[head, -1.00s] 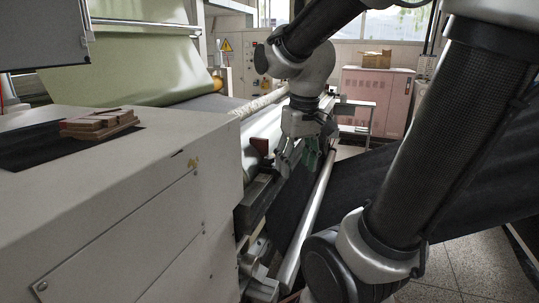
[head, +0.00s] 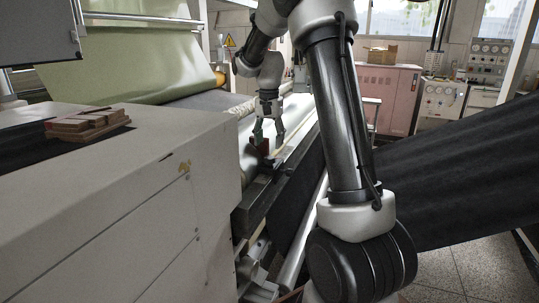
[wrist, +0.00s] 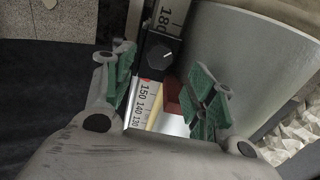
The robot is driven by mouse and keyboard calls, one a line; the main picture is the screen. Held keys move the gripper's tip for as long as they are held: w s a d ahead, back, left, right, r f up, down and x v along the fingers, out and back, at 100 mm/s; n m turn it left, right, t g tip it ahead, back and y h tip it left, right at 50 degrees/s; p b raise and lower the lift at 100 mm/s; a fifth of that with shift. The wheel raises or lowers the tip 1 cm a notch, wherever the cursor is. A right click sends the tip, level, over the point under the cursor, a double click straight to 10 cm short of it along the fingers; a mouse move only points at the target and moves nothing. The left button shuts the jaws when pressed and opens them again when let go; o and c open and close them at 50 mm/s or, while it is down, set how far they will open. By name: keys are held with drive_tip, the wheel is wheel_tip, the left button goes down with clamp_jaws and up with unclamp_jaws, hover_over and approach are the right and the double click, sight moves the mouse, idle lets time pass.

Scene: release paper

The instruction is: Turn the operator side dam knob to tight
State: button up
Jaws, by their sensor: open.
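The side dam knob (wrist: 161,55) is a dark, faceted knob with a white pointer line, on a dark mount over the scale rail in the wrist view. The pointer line slants toward the upper right. A red-brown dam block (wrist: 173,92) sits just below it, and also shows in the head view (head: 264,146). My gripper (wrist: 165,78) is open, with green pads on either side of the knob and block, apart from the knob. In the head view my gripper (head: 269,133) points down above the roller, by the dam block. The knob is not clear there.
A numbered scale (wrist: 145,102) runs along the rail. The pale roller (wrist: 250,50) curves close on the right. A grey machine cabinet (head: 110,215) with brown blocks (head: 88,121) on top stands at left in the head view. Black sheet (head: 455,170) stretches across the right.

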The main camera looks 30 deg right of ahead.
sight(269, 157)
wheel_tip(269, 157, down, 6)
drive_tip(key=shift+r, duration=0.1)
drive_tip(key=c, duration=1.1)
drive_tip(key=shift+o, duration=0.2)
